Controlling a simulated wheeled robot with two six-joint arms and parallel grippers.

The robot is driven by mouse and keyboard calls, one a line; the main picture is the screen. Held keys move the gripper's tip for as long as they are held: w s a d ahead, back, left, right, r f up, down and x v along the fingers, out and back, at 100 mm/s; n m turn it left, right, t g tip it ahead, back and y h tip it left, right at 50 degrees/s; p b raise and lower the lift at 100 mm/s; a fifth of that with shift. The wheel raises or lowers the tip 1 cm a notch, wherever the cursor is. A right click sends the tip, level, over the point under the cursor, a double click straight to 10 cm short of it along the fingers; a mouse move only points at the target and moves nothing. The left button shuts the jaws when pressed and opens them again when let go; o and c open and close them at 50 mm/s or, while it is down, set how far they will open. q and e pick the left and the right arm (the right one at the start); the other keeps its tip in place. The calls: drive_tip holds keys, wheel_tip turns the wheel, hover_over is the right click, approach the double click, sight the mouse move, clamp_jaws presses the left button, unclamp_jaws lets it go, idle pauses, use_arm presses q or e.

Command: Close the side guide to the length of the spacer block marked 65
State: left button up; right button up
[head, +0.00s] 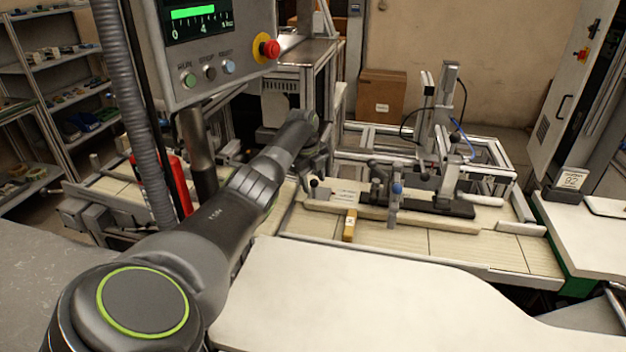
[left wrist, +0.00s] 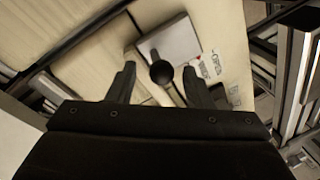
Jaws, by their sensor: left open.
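The side guide (head: 420,221) is a long pale bar lying along the belt in the head view. A black ball knob (head: 314,183) stands at its left end. A small yellow-brown block (head: 350,226) touches or nearly touches the guide's near side; I cannot read any mark on it. My left gripper (head: 316,163) is just above the knob. In the left wrist view its fingers (left wrist: 160,80) are open, with the black knob (left wrist: 161,73) showing between them. Whether they touch the knob is not clear. My right gripper is not in view.
A blue-knobbed clamp (head: 396,190) and dark fixture (head: 450,206) stand to the right along the guide. A control box (head: 205,45) with a red button hangs at upper left. A pale worktop (head: 390,300) is clear in front. A sign reading 82 (head: 572,180) stands at right.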

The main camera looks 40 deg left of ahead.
use_arm(q)
wheel_tip(320, 180, up, 12)
drive_tip(key=s+b, duration=0.1)
drive_tip(key=s, duration=0.1)
drive_tip(key=shift+s+b, duration=0.15)
drive_tip(key=shift+b, duration=0.15)
drive_tip(key=shift+f, duration=0.15)
idle(0.3)
